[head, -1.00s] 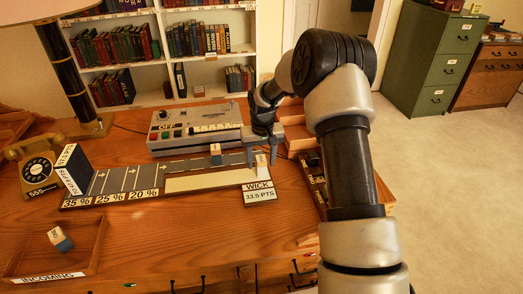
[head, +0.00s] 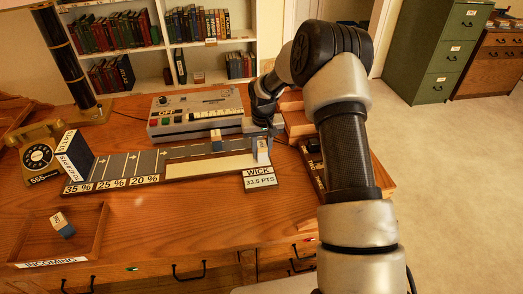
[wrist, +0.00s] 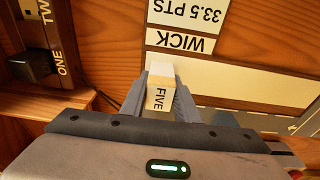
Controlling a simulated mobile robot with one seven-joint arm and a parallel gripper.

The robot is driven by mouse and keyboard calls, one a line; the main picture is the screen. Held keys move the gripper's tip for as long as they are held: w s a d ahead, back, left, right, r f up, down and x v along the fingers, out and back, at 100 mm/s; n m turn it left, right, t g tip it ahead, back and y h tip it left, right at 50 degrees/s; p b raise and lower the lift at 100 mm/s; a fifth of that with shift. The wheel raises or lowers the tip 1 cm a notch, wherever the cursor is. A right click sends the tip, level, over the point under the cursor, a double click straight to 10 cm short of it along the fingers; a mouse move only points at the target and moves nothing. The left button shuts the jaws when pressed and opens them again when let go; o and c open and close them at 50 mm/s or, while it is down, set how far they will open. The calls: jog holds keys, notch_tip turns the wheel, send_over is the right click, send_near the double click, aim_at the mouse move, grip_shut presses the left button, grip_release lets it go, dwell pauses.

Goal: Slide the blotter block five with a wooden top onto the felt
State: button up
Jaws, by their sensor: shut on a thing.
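The blotter block five (wrist: 160,92) has a pale wooden top and a side marked FIVE. It stands at the right end of the cream strip, which looks like the felt (head: 208,166), by the WICK sign; it shows small in the head view (head: 262,152). My gripper (wrist: 160,85) is shut on it, a finger on each side. In the head view my gripper (head: 263,143) reaches down to it from behind. The block's underside is hidden, so I cannot tell whether it rests on the strip.
Another wooden-topped block (head: 216,141) stands on the grey track behind the strip. A third block (head: 62,225) lies in the INCOMING tray (head: 98,240). A grey control box (head: 196,116) is behind. A wooden tray (wrist: 40,96) with a dark block marked ONE is beside my gripper.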

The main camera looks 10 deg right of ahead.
jog(key=shift+r, duration=0.2)
jog(key=shift+w, duration=0.1)
jog(key=shift+w+b, duration=0.65)
jog(key=shift+w, duration=3.75)
jog(key=shift+f, duration=0.2)
jog(key=o, duration=1.2)
jog(key=shift+r, duration=0.15)
